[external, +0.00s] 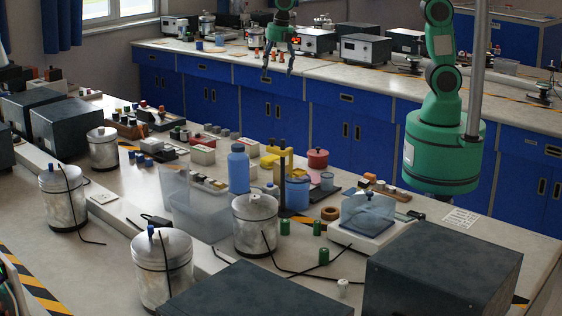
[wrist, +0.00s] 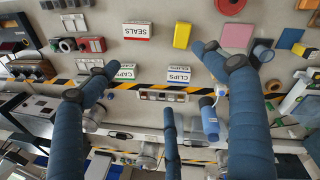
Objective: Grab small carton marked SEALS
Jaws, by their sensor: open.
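The small white carton marked SEALS (wrist: 136,31) has a red band and lies at the top, left of centre, in the wrist view. Its label reads upside down there. My gripper (wrist: 153,68) is open and empty, its dark blue fingers spread below the carton in that view. In the external view my gripper (external: 281,62) hangs well above the bench, fingers down. Small white cartons (external: 203,155) stand on the bench there, but their labels are too small to read, so I cannot tell which is SEALS.
A CLIPS carton (wrist: 178,74) and a green-banded carton (wrist: 122,71) lie near my fingers. A yellow block (wrist: 182,35) is right of SEALS. A blue bottle (external: 238,168), a clear bin (external: 196,212) and several metal canisters (external: 255,222) crowd the bench.

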